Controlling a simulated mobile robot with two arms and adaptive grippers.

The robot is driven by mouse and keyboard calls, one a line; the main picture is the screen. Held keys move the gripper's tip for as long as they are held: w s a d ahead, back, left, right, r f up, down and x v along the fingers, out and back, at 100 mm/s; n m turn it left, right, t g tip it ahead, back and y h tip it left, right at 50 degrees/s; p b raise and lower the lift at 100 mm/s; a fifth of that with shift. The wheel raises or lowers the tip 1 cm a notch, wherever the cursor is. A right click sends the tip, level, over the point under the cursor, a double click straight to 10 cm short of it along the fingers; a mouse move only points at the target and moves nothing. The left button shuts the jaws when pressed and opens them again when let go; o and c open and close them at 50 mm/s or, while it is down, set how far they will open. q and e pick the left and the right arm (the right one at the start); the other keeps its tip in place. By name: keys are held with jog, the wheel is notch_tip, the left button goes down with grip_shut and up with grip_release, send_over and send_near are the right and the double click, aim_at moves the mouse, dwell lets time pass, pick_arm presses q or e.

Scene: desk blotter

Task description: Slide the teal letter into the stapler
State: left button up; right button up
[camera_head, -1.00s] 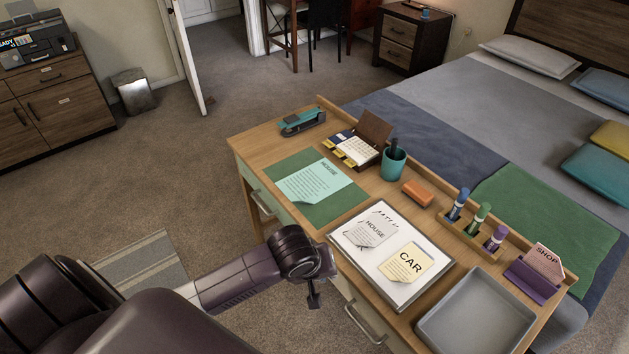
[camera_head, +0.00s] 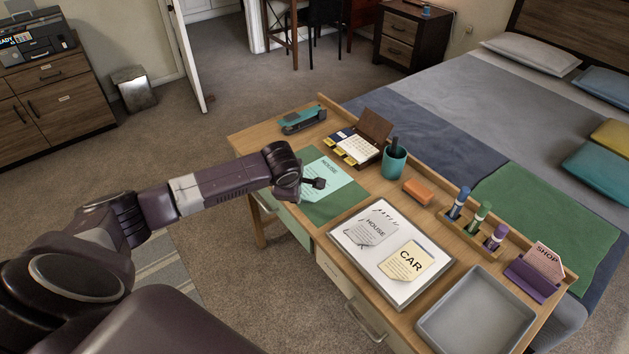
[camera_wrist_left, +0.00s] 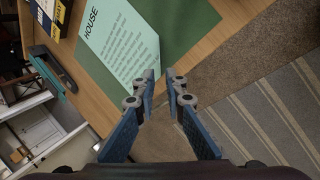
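The teal letter, headed HOUSE (camera_head: 322,167), lies flat on the green blotter (camera_head: 335,210). My left gripper (camera_head: 316,184) is over the blotter's near side and hides part of the letter. Its two blue fingers (camera_wrist_left: 162,77) are parted by a narrow gap, with nothing between them. My right gripper is not in view.
Right of the blotter, a white board (camera_head: 358,250) holds HOUSE and CAR papers. A card box (camera_head: 355,147), teal cup (camera_head: 394,164), orange block (camera_head: 417,191), marker stand (camera_head: 472,238) and grey tray (camera_head: 478,315) are also on the desk. A raised ledge runs along the back.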

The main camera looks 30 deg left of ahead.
aim_at(299, 205)
pick_arm(q)
jog(key=shift+p+x, duration=0.3)
jog(key=shift+x, duration=2.3)
jog(key=shift+d, duration=0.1)
grip_shut()
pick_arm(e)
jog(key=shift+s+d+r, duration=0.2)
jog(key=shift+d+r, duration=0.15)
pick_arm(q)
jog(key=shift+r, duration=0.1)
